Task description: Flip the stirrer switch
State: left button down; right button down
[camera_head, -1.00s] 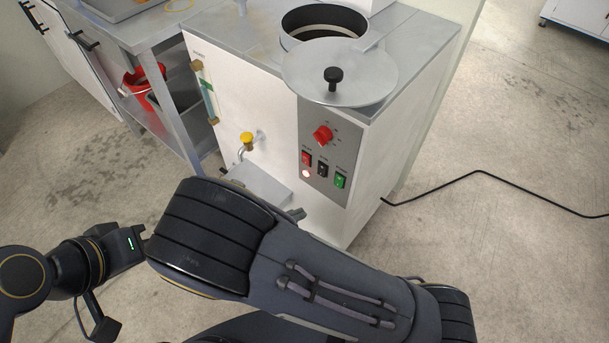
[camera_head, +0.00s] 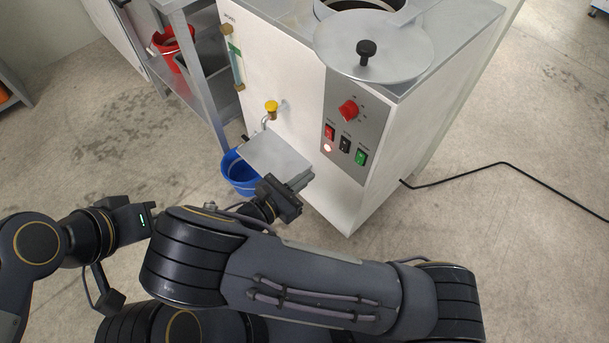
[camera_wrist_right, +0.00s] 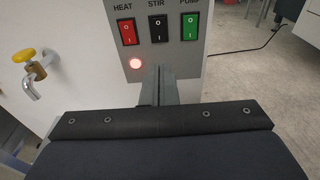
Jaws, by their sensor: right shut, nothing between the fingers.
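The stirrer switch (camera_head: 345,144) is a black rocker between a red and a green one on the grey control panel (camera_head: 370,106). In the right wrist view it is the black switch (camera_wrist_right: 156,30) labelled STIR; its position is hard to tell. My right gripper (camera_head: 308,181) is shut and empty, below and left of the panel in the head view. In the right wrist view its closed fingers (camera_wrist_right: 158,84) point up toward the panel, below the black switch, and appear apart from it.
The red HEAT switch (camera_wrist_right: 127,32) and green PUMP switch (camera_wrist_right: 190,27) closely flank the black one. A lit lamp (camera_wrist_right: 136,63) is below HEAT. A yellow-handled tap (camera_head: 271,107), metal shelf (camera_head: 275,160) and blue bucket (camera_head: 238,172) are to the left. A cable (camera_head: 470,176) crosses the floor.

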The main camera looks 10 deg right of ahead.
aim_at(343, 150)
jog(key=b+x, duration=0.1)
jog(key=x, duration=1)
jog(key=shift+d+f+b, duration=0.1)
jog(key=shift+f+b, duration=0.05)
jog(key=shift+b, duration=0.15)
jog(key=shift+w+h, duration=0.15)
jog(key=shift+h, duration=0.15)
